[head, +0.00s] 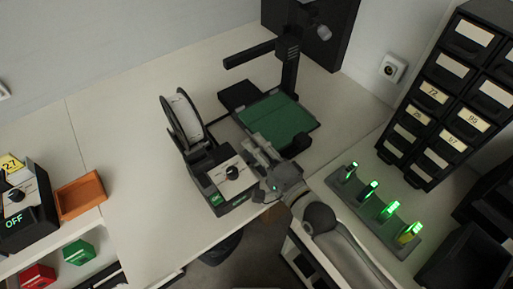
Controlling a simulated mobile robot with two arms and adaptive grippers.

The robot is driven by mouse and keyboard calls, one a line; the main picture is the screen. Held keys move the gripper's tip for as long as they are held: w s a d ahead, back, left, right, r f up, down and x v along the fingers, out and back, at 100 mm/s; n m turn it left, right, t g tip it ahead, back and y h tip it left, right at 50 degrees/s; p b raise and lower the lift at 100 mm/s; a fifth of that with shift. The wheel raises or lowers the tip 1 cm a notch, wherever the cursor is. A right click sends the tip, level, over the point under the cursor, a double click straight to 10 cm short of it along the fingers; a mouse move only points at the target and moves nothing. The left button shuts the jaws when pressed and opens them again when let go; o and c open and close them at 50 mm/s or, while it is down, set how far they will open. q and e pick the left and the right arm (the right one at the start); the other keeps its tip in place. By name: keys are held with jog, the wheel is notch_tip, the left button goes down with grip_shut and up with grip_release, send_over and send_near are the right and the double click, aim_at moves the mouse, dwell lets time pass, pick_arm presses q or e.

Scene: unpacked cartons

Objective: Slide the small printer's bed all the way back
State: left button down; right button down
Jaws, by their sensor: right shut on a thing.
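The small printer (290,72) stands on the white table with a dark upright column and a side arm. Its green bed (278,122) lies low in front of the column, with part of the dark base (239,94) showing behind it. My right gripper (258,148) reaches in from the lower right and is shut at the bed's near edge. The gripper covers the exact spot that it grips. My left gripper is not in view.
A spool (184,117) and a control box with a knob (232,174) stand left of the bed. Right are a rack with green-lit sticks (376,210) and a dark drawer cabinet (446,92). An orange tray (80,195) sits far left. The table between is clear.

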jog(key=x, duration=0.4)
jog(key=shift+w, duration=0.15)
jog(key=c, duration=1.2)
grip_release()
jog(key=shift+o, duration=0.2)
jog(key=v, duration=1.1)
jog(key=shift+s+d, duration=0.3)
jog(key=shift+s, duration=0.2)
